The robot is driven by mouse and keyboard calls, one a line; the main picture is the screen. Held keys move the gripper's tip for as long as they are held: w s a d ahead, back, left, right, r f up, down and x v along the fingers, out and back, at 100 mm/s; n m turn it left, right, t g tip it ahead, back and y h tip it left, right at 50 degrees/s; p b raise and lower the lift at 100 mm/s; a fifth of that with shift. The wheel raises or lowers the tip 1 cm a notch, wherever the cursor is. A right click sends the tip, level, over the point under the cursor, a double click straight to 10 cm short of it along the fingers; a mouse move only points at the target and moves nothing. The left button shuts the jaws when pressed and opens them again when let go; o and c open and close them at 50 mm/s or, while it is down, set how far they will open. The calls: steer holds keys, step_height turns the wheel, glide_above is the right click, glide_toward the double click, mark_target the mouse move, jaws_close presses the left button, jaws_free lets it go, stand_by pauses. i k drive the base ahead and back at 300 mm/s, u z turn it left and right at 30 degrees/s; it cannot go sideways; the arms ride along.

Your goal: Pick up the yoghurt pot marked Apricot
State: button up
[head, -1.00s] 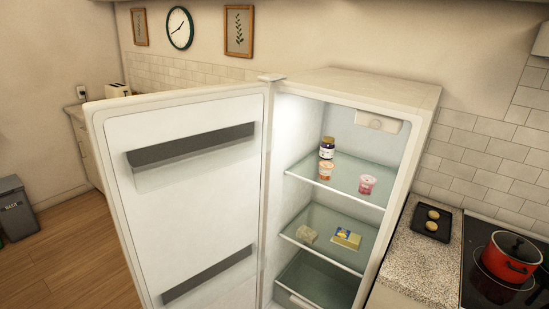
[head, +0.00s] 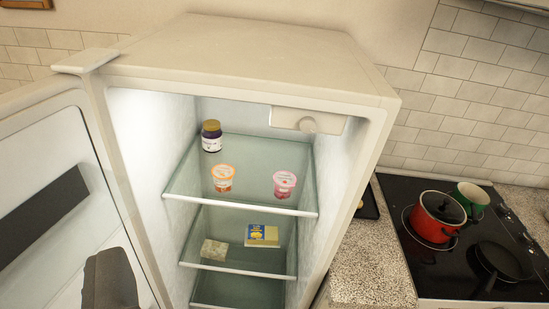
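A small pot with orange markings (head: 222,178) stands upright on the top glass shelf of the open fridge, left of centre. A similar pot with pink markings (head: 285,184) stands to its right on the same shelf. The lettering on both is too small to read, so I cannot confirm which says Apricot. A dark grey shape at the lower left edge looks like part of my gripper (head: 111,281). It is in front of the fridge door, apart from both pots. Its fingertips cannot be made out, and nothing is seen held.
A yellow-and-blue packet (head: 262,236) and a pale block (head: 214,249) lie on the shelf below. The open fridge door (head: 75,150) is at left. A red pot (head: 436,217) stands on the hob at right.

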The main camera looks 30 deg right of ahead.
mark_target(223, 174)
steer(key=z, duration=0.4)
steer(key=i, duration=1)
steer(key=z, duration=0.1)
